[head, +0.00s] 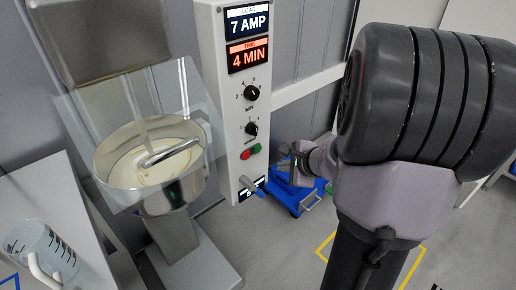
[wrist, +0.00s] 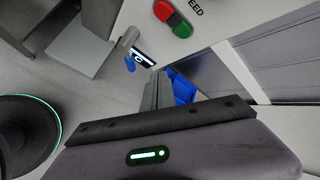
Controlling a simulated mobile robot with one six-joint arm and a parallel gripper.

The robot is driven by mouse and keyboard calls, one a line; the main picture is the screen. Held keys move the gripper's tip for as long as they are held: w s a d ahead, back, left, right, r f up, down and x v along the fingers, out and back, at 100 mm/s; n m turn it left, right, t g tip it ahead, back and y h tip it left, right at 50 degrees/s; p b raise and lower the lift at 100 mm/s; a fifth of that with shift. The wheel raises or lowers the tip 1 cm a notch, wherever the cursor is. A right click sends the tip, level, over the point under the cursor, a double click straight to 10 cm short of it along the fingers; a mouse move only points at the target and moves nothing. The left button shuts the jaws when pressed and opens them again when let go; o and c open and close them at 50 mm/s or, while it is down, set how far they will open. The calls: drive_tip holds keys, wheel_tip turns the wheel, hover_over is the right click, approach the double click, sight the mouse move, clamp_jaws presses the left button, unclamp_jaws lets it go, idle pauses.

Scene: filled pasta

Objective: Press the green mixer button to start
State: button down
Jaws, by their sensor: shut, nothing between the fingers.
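The green button (head: 256,149) sits beside the red button (head: 245,155) low on the white control panel (head: 228,125). In the wrist view, the green button (wrist: 179,25) and red button (wrist: 162,10) show near the top. My gripper (head: 286,158) is to the right of the green button in the head view, and looks apart from it. In the wrist view my gripper (wrist: 158,82) is shut and empty, with its fingers below the buttons in the picture. The mixer bowl (head: 185,190) stands left of the panel, behind a clear guard, with pale contents and a metal tool.
Displays reading 7 AMP (head: 247,22) and 4 MIN (head: 248,54) and two black knobs are above the buttons. A grey handle (head: 248,184) juts out below them. A blue object (head: 300,198) is on the floor behind my gripper. A clear jug (head: 40,250) stands at lower left.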

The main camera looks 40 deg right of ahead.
sight(258, 149)
drive_tip(key=w, duration=0.6)
drive_tip(key=shift+w+a, duration=0.3)
drive_tip(key=shift+w, duration=0.05)
drive_tip(key=shift+w, duration=0.15)
idle(1.6)
drive_tip(key=shift+w, duration=0.3)
